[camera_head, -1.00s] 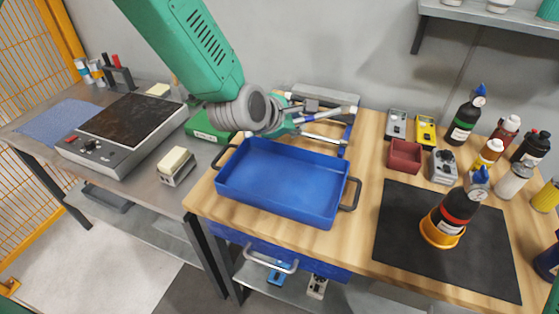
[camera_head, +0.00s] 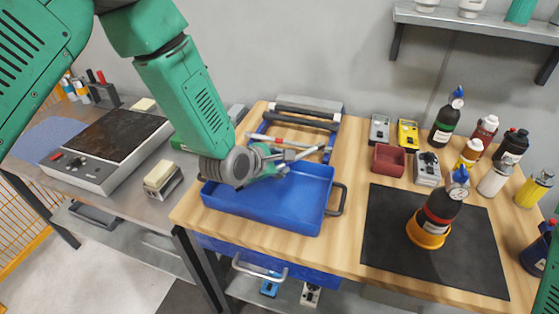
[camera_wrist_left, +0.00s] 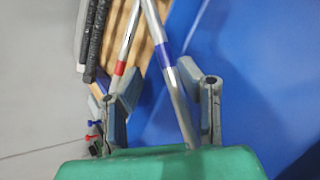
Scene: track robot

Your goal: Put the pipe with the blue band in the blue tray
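The silver pipe with the blue band (camera_wrist_left: 163,48) runs between the fingers of my left gripper (camera_wrist_left: 160,90), nearer the right one. The fingers stand wide apart, with a clear gap beside the pipe. In the head view my left gripper (camera_head: 275,160) is over the back left part of the blue tray (camera_head: 265,208), and a silver pipe sticks out right past its fingers across the tray's back edge. I cannot tell whether the pipe rests on the tray. My fingers partly hide it. My right gripper is out of view.
A red-banded pipe (camera_head: 280,141) and dark pipes (camera_head: 305,112) lie on a rack behind the tray. A red bin (camera_head: 388,161), meters, bottles and a black mat (camera_head: 385,250) are to the right. A hotplate (camera_head: 105,150) stands left.

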